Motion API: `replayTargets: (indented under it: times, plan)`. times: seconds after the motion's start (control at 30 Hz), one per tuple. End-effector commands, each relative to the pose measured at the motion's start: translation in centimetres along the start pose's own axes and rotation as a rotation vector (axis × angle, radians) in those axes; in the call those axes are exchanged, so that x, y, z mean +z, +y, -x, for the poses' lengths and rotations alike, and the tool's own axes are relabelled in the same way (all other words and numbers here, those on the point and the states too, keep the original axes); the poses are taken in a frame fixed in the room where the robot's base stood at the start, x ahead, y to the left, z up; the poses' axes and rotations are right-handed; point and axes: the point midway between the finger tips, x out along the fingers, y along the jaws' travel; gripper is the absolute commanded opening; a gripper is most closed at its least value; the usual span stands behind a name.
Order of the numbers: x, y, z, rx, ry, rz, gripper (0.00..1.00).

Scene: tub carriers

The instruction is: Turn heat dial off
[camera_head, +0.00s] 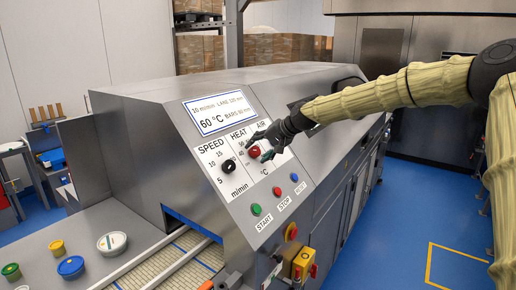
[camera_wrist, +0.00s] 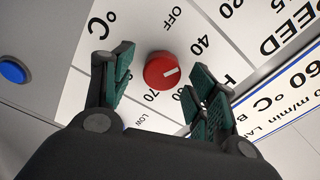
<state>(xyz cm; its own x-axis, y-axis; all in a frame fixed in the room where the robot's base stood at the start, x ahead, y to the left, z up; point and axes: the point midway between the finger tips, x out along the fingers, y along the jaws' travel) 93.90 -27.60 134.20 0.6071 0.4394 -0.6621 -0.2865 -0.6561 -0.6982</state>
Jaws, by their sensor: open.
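The heat dial is a red round knob (camera_wrist: 162,70) with a white pointer line, on the white control panel. In the wrist view its pointer aims right and slightly up, on the side of the 40 mark; the OFF mark lies above the dial. My gripper (camera_wrist: 158,75) is open, with one green-padded finger on each side of the dial and visible gaps to it. In the head view the red dial (camera_head: 254,152) shows beside my gripper (camera_head: 264,148), which partly covers the panel there. I cannot tell how far the fingertips are from the panel surface.
A black speed dial (camera_head: 229,166) sits left of the heat dial. Green, red and blue buttons (camera_head: 278,204) lie below on the sloped panel. A display (camera_head: 219,112) reads 60 °C above. Several lidded tubs (camera_head: 112,242) stand on the left steel surface.

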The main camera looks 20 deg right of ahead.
Motion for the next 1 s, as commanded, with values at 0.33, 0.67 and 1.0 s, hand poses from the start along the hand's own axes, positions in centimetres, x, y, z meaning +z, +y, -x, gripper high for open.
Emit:
replayTargets:
  times: [0.33, 0.67, 1.0]
  plan:
    - [0.04, -0.05, -1.26, -0.001, 0.000, 0.000, 0.58]
    - [0.03, -0.02, -1.24, -0.001, 0.000, 0.000, 0.38]
    - [0.05, 0.06, -1.26, 0.000, 0.000, 0.005, 0.12]
